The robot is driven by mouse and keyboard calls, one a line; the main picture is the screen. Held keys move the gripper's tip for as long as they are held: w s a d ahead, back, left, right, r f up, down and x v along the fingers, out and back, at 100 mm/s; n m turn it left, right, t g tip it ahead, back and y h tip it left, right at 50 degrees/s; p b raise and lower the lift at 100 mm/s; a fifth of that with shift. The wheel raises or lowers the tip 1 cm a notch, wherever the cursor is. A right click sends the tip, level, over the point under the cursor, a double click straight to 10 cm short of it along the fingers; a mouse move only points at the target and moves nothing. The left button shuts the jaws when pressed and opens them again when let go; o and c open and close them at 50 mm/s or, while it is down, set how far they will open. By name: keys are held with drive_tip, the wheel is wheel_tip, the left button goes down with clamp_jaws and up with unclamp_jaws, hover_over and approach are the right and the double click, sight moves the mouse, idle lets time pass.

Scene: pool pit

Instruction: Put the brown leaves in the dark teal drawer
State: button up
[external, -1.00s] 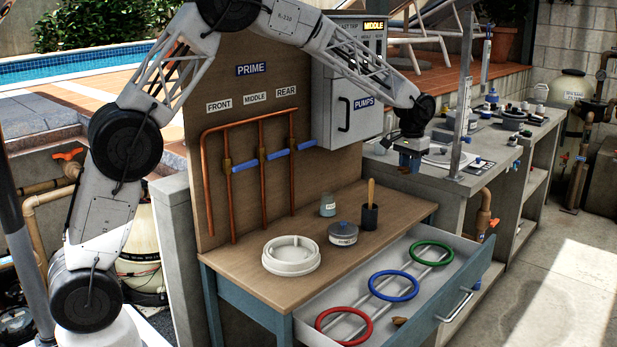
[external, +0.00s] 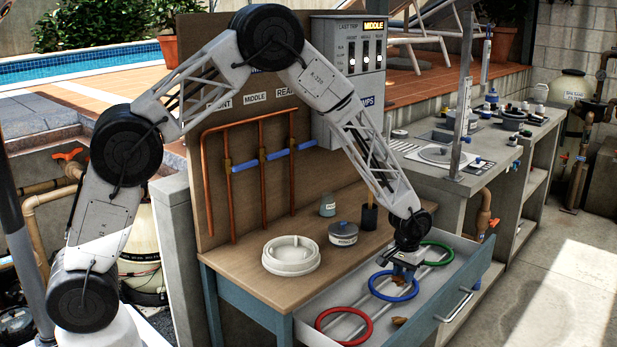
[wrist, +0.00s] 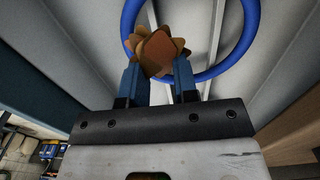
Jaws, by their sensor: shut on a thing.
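The dark teal drawer (external: 459,306) is pulled out of the bench, with a pale interior. My gripper (external: 402,275) is inside or just above it, over the blue ring (external: 393,286). In the wrist view my gripper (wrist: 160,72) is shut on a clump of brown leaves (wrist: 158,47), seen against the drawer floor within the blue ring. The clump is small in the external view; I cannot tell whether it touches the floor. Another brown leaf (external: 399,321) lies in the drawer near the red ring (external: 344,326).
A green ring (external: 434,244) lies at the drawer's far end. On the bench top (external: 250,268) stand a white round basket (external: 291,256), a lidded tub (external: 343,234), a small jar (external: 328,205) and a dark cup (external: 369,217). The control box (external: 345,85) stands behind.

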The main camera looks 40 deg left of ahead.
drive_tip(key=shift+s+d+f, duration=0.1)
drive_tip(key=shift+s+f, duration=0.05)
drive_tip(key=shift+f, duration=0.05)
idle(0.3)
hover_over(443, 283)
drive_tip(key=shift+f, duration=0.75)
drive_tip(key=shift+s+f, duration=0.1)
drive_tip(key=shift+f, duration=1.7)
drive_tip(key=o, duration=0.9)
drive_tip(key=shift+f, duration=0.1)
